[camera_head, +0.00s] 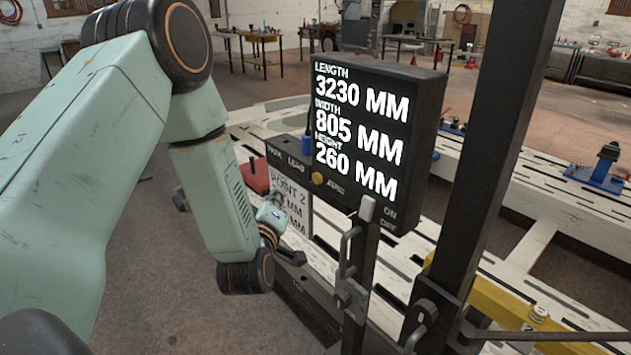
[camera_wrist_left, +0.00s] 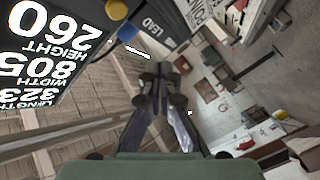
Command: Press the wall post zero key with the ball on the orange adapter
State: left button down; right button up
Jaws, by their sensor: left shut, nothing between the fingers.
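The wall post's zero key is a yellow round knob (camera_head: 317,178) on the dark panel beside the display, near faint lettering. It also shows at the top of the left wrist view (camera_wrist_left: 116,9). My left gripper (camera_head: 290,256) is below and left of the key in the head view, apart from it and partly hidden by its own wrist. In the left wrist view its dark fingers (camera_wrist_left: 160,76) are together with nothing between them. I make out no orange adapter or ball in either view. My right gripper is not in view.
The black display (camera_head: 375,130) shows length, width and height readings. A blue knob (camera_head: 307,145) is near the yellow key. A dark upright column (camera_head: 500,150) and a metal handle (camera_head: 350,265) stand right of the panel. The white slotted frame bench (camera_head: 560,215) extends behind.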

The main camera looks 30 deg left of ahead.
aim_at(317, 178)
pick_arm(q)
jog(key=w+d+b, duration=0.2)
jog(key=w+d, duration=0.1)
jog(key=w, duration=0.4)
jog(key=shift+s+a, duration=0.1)
jog(key=shift+a, duration=0.1)
jog(key=shift+d, duration=0.15)
dwell(0.6)
dwell(0.6)
jog(key=shift+w+d, duration=0.1)
jog(key=shift+w, duration=0.3)
